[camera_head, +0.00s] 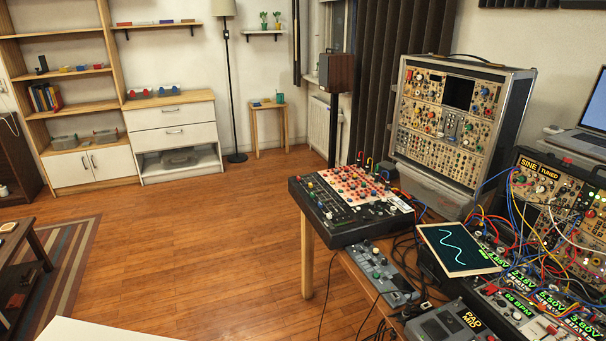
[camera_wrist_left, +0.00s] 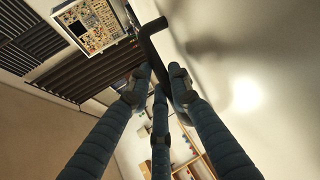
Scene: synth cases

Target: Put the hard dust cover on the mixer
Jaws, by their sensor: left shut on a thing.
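The mixer, as far as I can tell, is the wide dark unit with a red-and-white knobbed panel (camera_head: 350,203) at the near left end of the table; its top is uncovered. In the left wrist view my left gripper (camera_wrist_left: 158,84) has its fingers closed around a black bent bar (camera_wrist_left: 151,38), which looks like a handle. The bar stands against a large smooth pale surface (camera_wrist_left: 270,80), probably the dust cover. A white flat edge (camera_head: 100,331) at the bottom left of the head view may be the same cover. Neither gripper shows in the head view.
A small grey-blue knobbed unit (camera_head: 382,272) sits in front of the mixer, with loose cables around it. A tall synth case (camera_head: 455,120) stands behind, and a tilted screen (camera_head: 458,249) is at the right. The wooden floor (camera_head: 200,250) left of the table is clear.

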